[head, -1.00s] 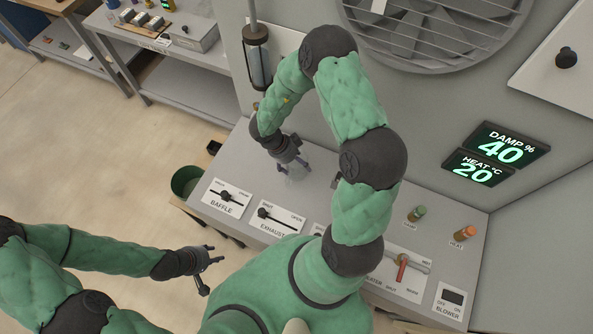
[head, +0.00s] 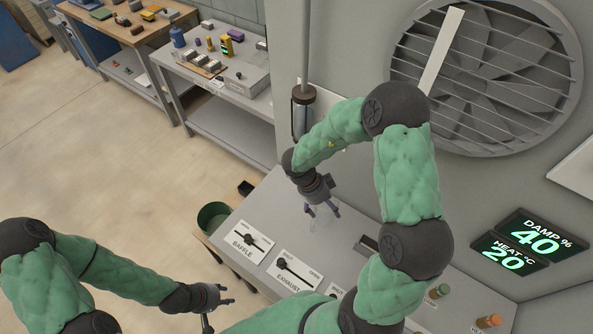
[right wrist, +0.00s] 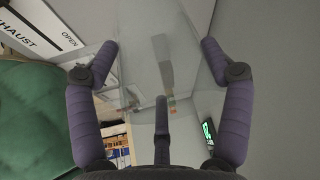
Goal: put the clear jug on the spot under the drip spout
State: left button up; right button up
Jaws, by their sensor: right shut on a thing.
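The clear jug (head: 318,224) is faint and see-through on the grey counter's left part in the head view. In the right wrist view the jug (right wrist: 140,85) fills the space between the fingers. My right gripper (head: 322,210) is shut on it and points down; whether the jug's base touches the counter I cannot tell. A clear cylinder with a dark cap (head: 303,112), probably the drip vessel, hangs on the wall above and behind my right gripper. Its spout and the spot under it are hidden by my right arm. My left gripper (head: 224,296) is empty, fingers spread, left of the counter front.
The baffle panel (head: 246,242) and exhaust panel (head: 289,270) with sliders lie in front of the jug. A green bin (head: 213,218) stands left of the counter. A large fan (head: 490,75) and lit displays (head: 533,240) are on the wall. Benches stand at the back left.

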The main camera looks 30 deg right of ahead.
aim_at(292, 206)
jog(key=k+j, duration=0.55)
jog(key=j, duration=0.15)
jog(key=k+j, duration=0.6)
jog(key=j, duration=0.15)
